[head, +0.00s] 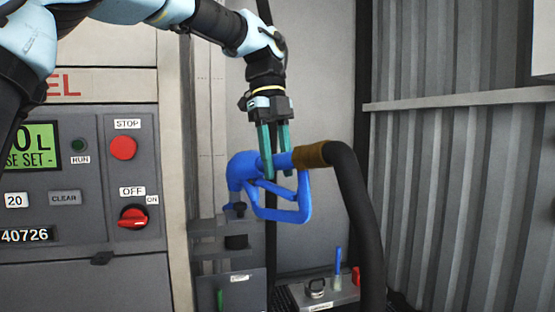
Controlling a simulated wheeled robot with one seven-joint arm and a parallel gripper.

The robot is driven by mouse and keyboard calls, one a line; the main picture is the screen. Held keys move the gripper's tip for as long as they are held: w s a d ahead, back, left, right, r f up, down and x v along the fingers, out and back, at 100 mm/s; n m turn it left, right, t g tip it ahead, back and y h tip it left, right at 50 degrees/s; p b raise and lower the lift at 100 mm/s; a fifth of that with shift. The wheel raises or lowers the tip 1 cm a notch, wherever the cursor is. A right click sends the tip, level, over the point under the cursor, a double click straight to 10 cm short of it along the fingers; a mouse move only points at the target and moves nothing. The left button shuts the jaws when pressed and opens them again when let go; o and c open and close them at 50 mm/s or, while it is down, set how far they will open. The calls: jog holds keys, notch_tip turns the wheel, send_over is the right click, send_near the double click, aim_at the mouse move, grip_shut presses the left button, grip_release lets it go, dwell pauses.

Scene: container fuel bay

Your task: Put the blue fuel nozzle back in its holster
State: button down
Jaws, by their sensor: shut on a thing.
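The blue fuel nozzle (298,214) hangs in the air, with its guard loop below and its rounded spout end to the left. A brown collar (309,155) joins it to a thick black hose. My gripper (268,168) points down from above, its teal fingers shut on the nozzle body near the hose end. A grey bracket with dark parts (208,230), which looks like the holster, is on the dispenser's side, below and left of the nozzle. The nozzle's front partly overlaps it in the picture, so I cannot tell whether they touch.
The hose (362,220) hangs down right of the nozzle. The dispenser panel (85,225) with its red STOP button (123,148) and red switch (133,217) stands left. A low shelf (325,291) holds small items, including a blue-handled one. A corrugated wall (470,200) closes the right.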

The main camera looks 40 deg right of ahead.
jog(key=shift+c, duration=2.1)
grip_release()
jog(key=p+v, duration=0.1)
jog(key=v, duration=1)
